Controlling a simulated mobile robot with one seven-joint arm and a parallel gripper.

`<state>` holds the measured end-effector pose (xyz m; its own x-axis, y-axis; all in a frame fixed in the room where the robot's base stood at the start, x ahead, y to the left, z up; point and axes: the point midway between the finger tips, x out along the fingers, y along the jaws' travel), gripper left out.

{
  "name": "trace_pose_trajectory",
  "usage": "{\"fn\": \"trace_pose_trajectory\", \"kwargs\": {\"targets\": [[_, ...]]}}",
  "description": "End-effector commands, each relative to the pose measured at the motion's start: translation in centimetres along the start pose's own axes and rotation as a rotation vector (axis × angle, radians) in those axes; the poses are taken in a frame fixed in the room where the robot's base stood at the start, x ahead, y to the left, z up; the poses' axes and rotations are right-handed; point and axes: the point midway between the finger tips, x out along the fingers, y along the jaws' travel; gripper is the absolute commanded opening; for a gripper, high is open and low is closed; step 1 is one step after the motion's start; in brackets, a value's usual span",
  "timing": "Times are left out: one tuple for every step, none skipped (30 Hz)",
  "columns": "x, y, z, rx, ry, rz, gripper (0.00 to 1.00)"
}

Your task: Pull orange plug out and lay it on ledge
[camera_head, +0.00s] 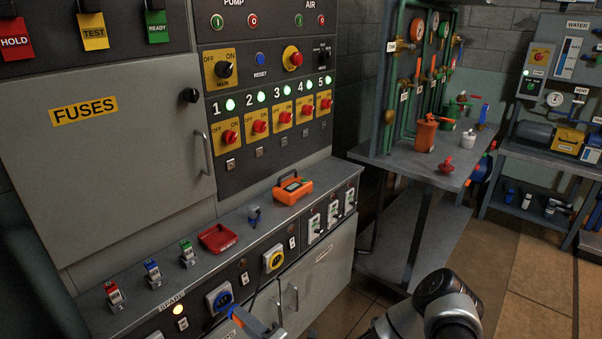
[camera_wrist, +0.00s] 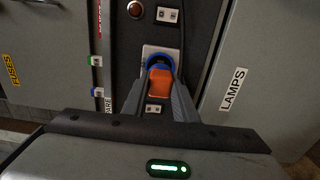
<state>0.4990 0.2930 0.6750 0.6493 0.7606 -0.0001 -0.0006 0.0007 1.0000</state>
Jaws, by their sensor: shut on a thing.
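The orange plug (camera_wrist: 160,84) is at the blue round socket (camera_wrist: 158,60) on the dark panel of the lower cabinet. Its far end meets the socket's blue ring; I cannot tell how deep it sits. My gripper (camera_wrist: 159,100) is shut on the plug, one grey finger on each side. In the head view a bit of the orange plug (camera_head: 236,314) shows at the lower right of the blue socket (camera_head: 218,297), with my gripper (camera_head: 250,322) behind it at the bottom edge. The grey ledge (camera_head: 328,184) runs along the cabinet top, above the socket.
A yellow socket (camera_head: 273,259) is right of the blue one. Bare ledge shows between these things.

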Motion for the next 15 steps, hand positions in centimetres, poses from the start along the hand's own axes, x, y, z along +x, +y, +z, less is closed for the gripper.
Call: {"fn": "trace_pose_trajectory", "kwargs": {"targets": [[-0.22,0.09,0.03,0.001,-0.001,0.0,0.0],[-0.33,0.09,0.03,0.001,-0.001,0.0,0.0],[-0.49,0.1,0.03,0.001,-0.001,0.0,0.0],[-0.59,0.1,0.02,0.001,-0.001,0.0,0.0],[-0.69,0.1,0.0,0.001,-0.001,0.0,0.0],[-0.81,0.1,-0.02,0.001,0.0,0.0,0.0],[-0.88,0.1,-0.04,0.001,0.0,0.0,0.0],[-0.94,0.09,-0.05,0.001,0.0,0.0,0.0],[-0.99,0.08,-0.06,0.001,0.0,0.001,0.0],[-1.02,0.08,-0.07,0.001,0.001,0.001,0.0],[-1.04,0.07,-0.07,0.001,0.001,0.001,0.0],[-1.05,0.06,-0.07,0.001,0.001,0.001,0.0],[-1.05,0.06,-0.07,0.001,0.001,0.001,0.0],[-1.04,0.05,-0.07,0.001,0.001,0.001,0.0],[-1.04,0.05,-0.06,0.001,0.001,0.001,0.0]]}}
